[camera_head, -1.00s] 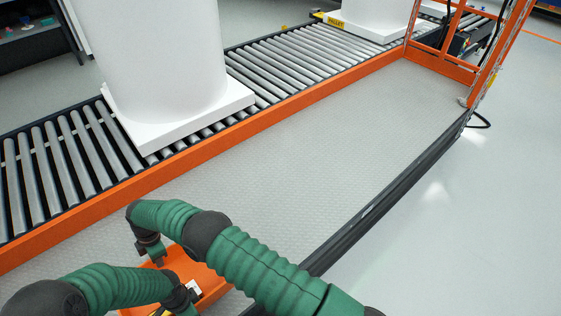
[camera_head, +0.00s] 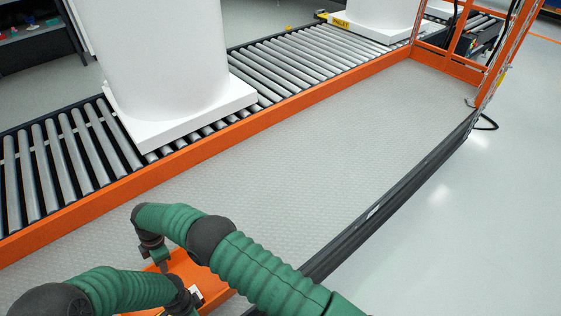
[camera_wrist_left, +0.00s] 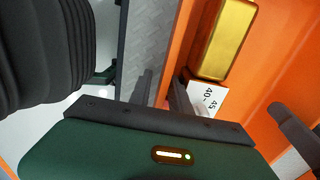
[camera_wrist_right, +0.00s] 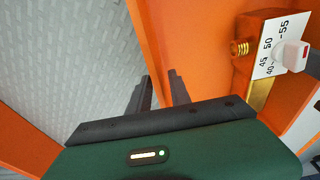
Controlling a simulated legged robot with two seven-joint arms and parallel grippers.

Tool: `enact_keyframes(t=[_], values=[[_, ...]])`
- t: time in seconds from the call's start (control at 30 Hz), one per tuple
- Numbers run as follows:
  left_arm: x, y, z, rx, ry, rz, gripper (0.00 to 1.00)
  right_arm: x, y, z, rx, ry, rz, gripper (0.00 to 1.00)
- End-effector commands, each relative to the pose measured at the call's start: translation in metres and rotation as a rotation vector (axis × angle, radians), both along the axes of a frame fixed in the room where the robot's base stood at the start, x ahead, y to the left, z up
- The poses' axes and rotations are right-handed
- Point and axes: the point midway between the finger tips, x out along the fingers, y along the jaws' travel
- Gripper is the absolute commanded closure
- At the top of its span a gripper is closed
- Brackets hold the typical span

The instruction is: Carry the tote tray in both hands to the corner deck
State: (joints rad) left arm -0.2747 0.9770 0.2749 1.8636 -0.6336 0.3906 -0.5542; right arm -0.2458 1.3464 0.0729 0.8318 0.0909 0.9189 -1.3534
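The orange tote tray (camera_head: 208,279) shows at the bottom of the head view, partly hidden by my arms. My right gripper (camera_head: 160,264) is at its far side. In the right wrist view its fingers (camera_wrist_right: 160,92) stand close on either side of the orange tray wall (camera_wrist_right: 150,45). My left gripper (camera_head: 190,302) is at the near side, mostly hidden by its arm. In the left wrist view its fingers (camera_wrist_left: 162,90) straddle the tray wall. Inside the tray are a brass block (camera_wrist_left: 222,40) and a white scale card (camera_wrist_left: 206,98). The card also shows in the right wrist view (camera_wrist_right: 277,48).
A grey textured deck (camera_head: 300,150) with an orange edge runs below a roller conveyor (camera_head: 290,65). A white column on a square base (camera_head: 190,115) stands on the rollers. An orange frame (camera_head: 470,45) is at the far right. Floor (camera_head: 470,230) right of the dark rail is clear.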

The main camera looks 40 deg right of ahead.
Motion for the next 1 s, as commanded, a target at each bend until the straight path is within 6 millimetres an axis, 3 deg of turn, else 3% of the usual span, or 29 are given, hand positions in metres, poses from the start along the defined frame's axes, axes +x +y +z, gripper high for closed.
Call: enact_keyframes(t=[0.37, 0.73, 0.83, 1.0], values=[[0.003, 0.000, 0.009, -0.002, -0.005, 0.001, 0.74, -0.001, 0.001, -0.001, 0.000, 0.004, 0.001, 0.75], [0.003, -0.001, 0.095, -0.001, -0.006, 0.002, 0.74, -0.001, 0.001, -0.001, -0.001, 0.005, 0.001, 0.75], [0.003, -0.001, 0.111, 0.000, -0.004, 0.001, 0.74, -0.001, 0.001, -0.001, 0.000, 0.005, 0.001, 0.75], [0.002, -0.001, 0.120, 0.000, 0.000, 0.001, 0.74, -0.001, 0.000, 0.006, 0.000, 0.003, 0.000, 0.75]])
